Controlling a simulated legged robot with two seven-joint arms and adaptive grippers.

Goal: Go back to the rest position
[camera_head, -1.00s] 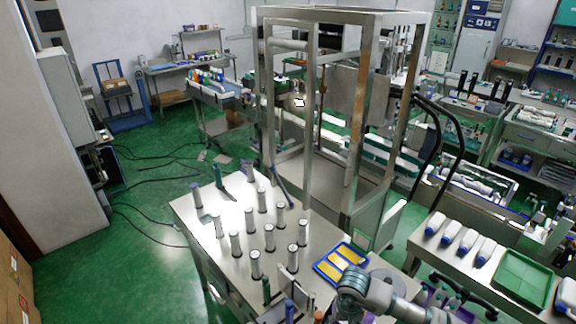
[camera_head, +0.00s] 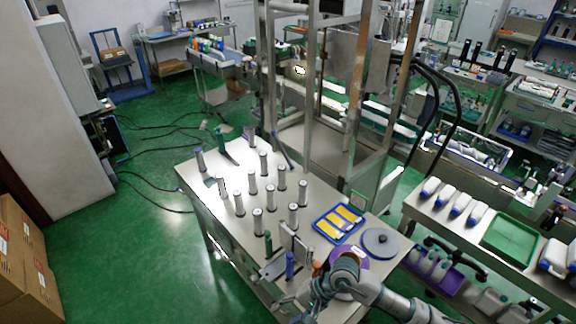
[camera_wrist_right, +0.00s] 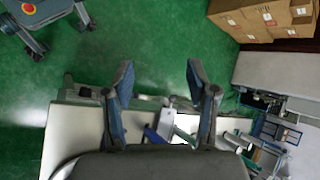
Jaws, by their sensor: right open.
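My right arm (camera_head: 372,290) comes in from the bottom right of the head view, over the near right corner of the steel table (camera_head: 325,265). In the right wrist view my right gripper (camera_wrist_right: 163,100) is open, with its two fingers wide apart. Nothing is held between them. Green floor and the table edge show beyond the fingers. My left gripper is in neither current view.
Several upright grey cylinders (camera_head: 240,204) stand on the table. A blue tray with yellow pieces (camera_head: 338,223) and a round grey lid (camera_head: 380,242) lie near my right arm. A metal frame (camera_head: 311,100) rises behind. Cardboard boxes (camera_head: 22,255) stand at left.

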